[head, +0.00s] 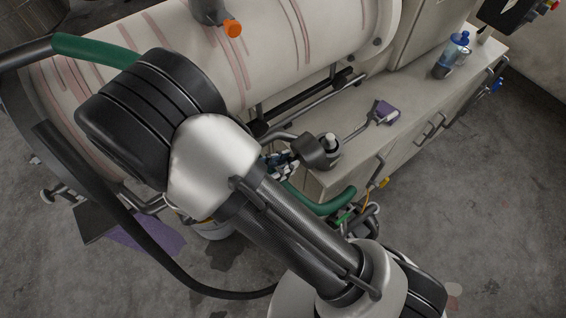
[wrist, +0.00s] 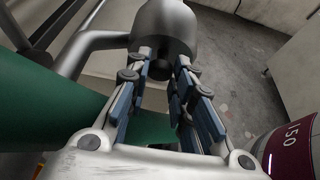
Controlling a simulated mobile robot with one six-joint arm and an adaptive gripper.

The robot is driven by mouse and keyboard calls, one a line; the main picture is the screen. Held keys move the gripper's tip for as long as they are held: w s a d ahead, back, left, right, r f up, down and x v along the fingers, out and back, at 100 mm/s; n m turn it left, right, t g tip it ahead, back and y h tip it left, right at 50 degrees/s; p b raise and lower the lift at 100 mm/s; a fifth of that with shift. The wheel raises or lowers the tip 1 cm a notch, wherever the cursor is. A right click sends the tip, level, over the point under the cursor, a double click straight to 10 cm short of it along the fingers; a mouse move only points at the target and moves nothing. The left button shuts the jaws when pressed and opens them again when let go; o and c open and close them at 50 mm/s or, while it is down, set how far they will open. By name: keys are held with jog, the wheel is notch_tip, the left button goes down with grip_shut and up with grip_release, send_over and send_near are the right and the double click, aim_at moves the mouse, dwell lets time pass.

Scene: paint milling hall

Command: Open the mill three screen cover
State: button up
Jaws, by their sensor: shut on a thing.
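A rounded grey metal fitting (wrist: 166,28) fills the top middle of the wrist view, with a short dark knob (wrist: 160,69) on its near side. It looks like the mill's screen cover, though no label shows. In the head view this dark grey fitting (head: 318,149) stands at the near end of the bench, beside the mill (head: 270,50). My gripper (wrist: 162,66) has its blue-padded fingers on either side of the knob and is shut on it. In the head view my gripper (head: 284,161) is partly hidden by my arm. I see no open gap at the cover.
A thick green hose (wrist: 45,110) passes close on the left and below my fingers. A maroon drum-like thing (wrist: 296,152) is at the lower right. Floor at right is clear.

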aim_at(298, 152)
grip_shut()
jog(key=r+p, duration=0.1)
jog(key=d+r+g+y+p, duration=0.1)
jog(key=p, duration=0.1)
jog(key=w+r+y+p, duration=0.1)
jog(key=p, duration=0.1)
jog(key=shift+d+r+g, duration=0.25)
jog(key=shift+d+g, duration=0.05)
jog(key=shift+w+d+r+g+y+p, duration=0.2)
jog(key=shift+d+g+y+p, duration=0.15)
jog(key=shift+y+p, duration=0.35)
jog(key=shift+a+f, duration=0.1)
jog(key=o, duration=0.7)
grip_release()
jog(key=v, duration=1.2)
